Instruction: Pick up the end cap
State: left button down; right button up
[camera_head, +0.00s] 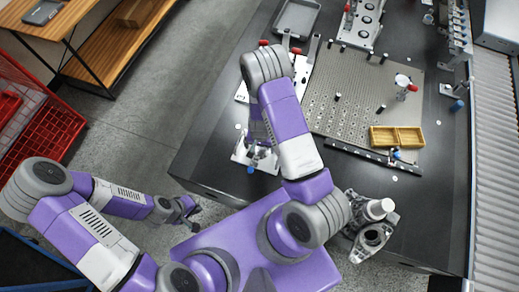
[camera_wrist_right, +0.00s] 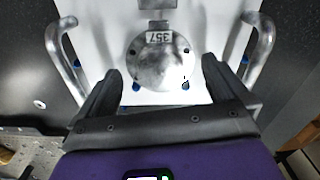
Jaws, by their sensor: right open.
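In the right wrist view a round metal end cap (camera_wrist_right: 160,58) lies on a white plate (camera_wrist_right: 97,30), below a tag reading 357. My right gripper (camera_wrist_right: 161,76) is open, with one dark finger at each side of the cap's lower part. Whether the fingers touch it cannot be told. In the head view my right arm bends down over a white fixture (camera_head: 240,157) at the table's near left edge and hides the cap. My left gripper (camera_head: 184,212) hangs away from the table at the lower left, and its opening is too small to judge.
Two bent metal handles (camera_wrist_right: 62,45) (camera_wrist_right: 262,45) flank the plate. A perforated metal plate (camera_head: 345,95) and a yellow two-part tray (camera_head: 397,137) are on the dark table (camera_head: 425,190). A roller conveyor (camera_head: 497,170) runs at right; a red crate (camera_head: 45,125) stands at left.

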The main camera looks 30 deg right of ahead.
jog(key=shift+f, duration=0.25)
jog(key=c, duration=1)
